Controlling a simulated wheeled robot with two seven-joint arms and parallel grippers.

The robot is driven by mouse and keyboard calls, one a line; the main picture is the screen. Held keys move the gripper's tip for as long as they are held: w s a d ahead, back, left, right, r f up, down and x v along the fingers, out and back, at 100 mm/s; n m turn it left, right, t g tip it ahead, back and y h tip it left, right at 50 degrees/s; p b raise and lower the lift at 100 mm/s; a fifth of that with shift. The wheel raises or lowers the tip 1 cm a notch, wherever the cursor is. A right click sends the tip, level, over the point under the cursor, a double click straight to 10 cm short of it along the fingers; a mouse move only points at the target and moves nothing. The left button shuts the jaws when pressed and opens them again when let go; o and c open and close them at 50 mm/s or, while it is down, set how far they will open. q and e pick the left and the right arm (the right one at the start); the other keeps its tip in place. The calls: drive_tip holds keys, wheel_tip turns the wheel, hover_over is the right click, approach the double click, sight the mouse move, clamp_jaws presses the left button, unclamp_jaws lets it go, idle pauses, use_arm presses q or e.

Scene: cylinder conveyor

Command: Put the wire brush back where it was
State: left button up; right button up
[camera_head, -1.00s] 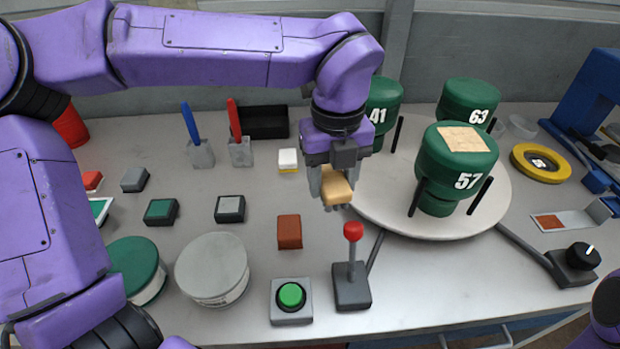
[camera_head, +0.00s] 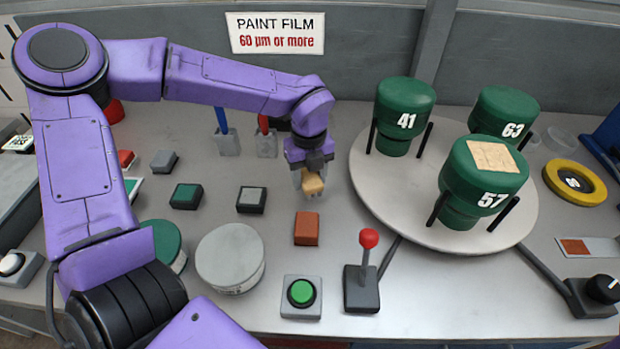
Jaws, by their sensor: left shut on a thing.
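My left gripper (camera_head: 312,180) is shut on the wire brush (camera_head: 313,185), which shows as a small tan block between its fingers. Its underside is mostly hidden. The gripper points down and holds it above the grey table, just behind an orange-brown block (camera_head: 307,228) and left of the turntable (camera_head: 375,190). Whether the brush touches the table I cannot tell. My right gripper is out of view.
Green cylinders 41 (camera_head: 403,115), 63 (camera_head: 505,112) and 57 (camera_head: 484,185) stand on the turntable; 57 has a tan patch on top. A red-knobbed lever (camera_head: 368,240) and green button (camera_head: 301,292) stand in front. Small blocks and round tins lie left.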

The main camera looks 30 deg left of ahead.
use_arm(q)
drive_tip(key=shift+s+f, duration=0.1)
drive_tip(key=shift+f, duration=0.65)
drive_tip(key=shift+w+f, duration=0.25)
drive_tip(key=shift+f, duration=0.05)
drive_tip(key=shift+s+f, duration=0.15)
drive_tip(key=o, duration=1)
wheel_tip(320, 180, up, 13)
drive_tip(key=shift+f, duration=0.2)
